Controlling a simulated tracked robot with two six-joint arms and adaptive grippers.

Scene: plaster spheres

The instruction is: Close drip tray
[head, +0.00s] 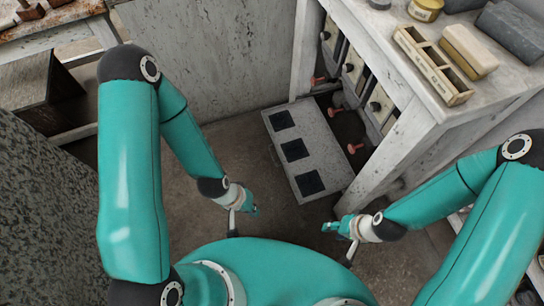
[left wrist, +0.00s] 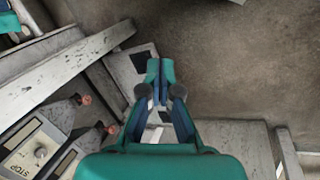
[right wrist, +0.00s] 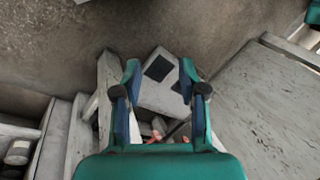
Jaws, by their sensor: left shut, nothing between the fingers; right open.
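The drip tray (head: 320,142) is a flat grey panel with three dark square openings. It juts out low from under the whitish cabinet (head: 430,125), over the brown floor. Part of it also shows in the left wrist view (left wrist: 122,68), behind my left fingers, and in the right wrist view (right wrist: 165,97), seen between my right fingers. My left gripper (head: 253,210) is shut and empty, left of the tray's near end. My right gripper (head: 334,227) is open and empty, near the tray's near end. Neither visibly touches the tray. The tray's cabinet-side edge is partly hidden.
Red handles (head: 335,111) and black knobs (head: 349,68) line the cabinet front above the tray. Its top holds a wooden box (head: 432,65), blocks and a yellow tin (head: 425,9). A bench stands at the far left. Floor left of the tray is clear.

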